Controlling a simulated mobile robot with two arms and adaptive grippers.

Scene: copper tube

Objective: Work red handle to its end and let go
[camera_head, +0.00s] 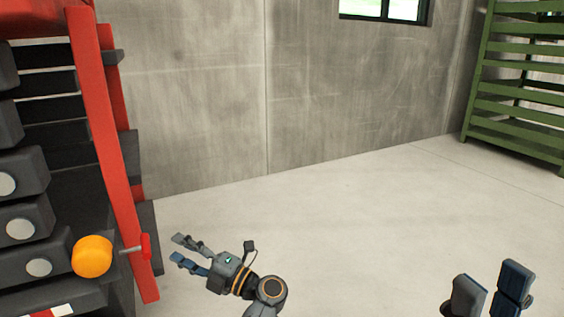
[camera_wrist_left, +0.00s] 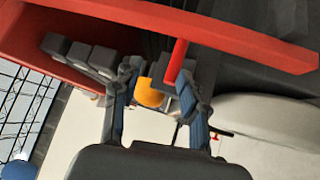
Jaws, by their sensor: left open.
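The red handle (camera_head: 146,246) is a short bar on a thin shaft at the lower right of the red-and-black machine. In the left wrist view the red handle (camera_wrist_left: 177,62) stands tilted beyond the fingertips, nearer the right finger. My left gripper (camera_head: 178,248) is open and empty, a little to the right of the handle in the head view and apart from it. Its two fingers (camera_wrist_left: 158,98) are spread in the wrist view. My right gripper (camera_head: 490,287) shows only its fingers at the bottom right, apart, with nothing visible between them.
The machine's red upright (camera_head: 108,150) stands beside the handle, with an orange knob (camera_head: 92,256) to its left. A green rack (camera_head: 520,110) stands at the far right. The concrete floor (camera_head: 360,210) between is clear.

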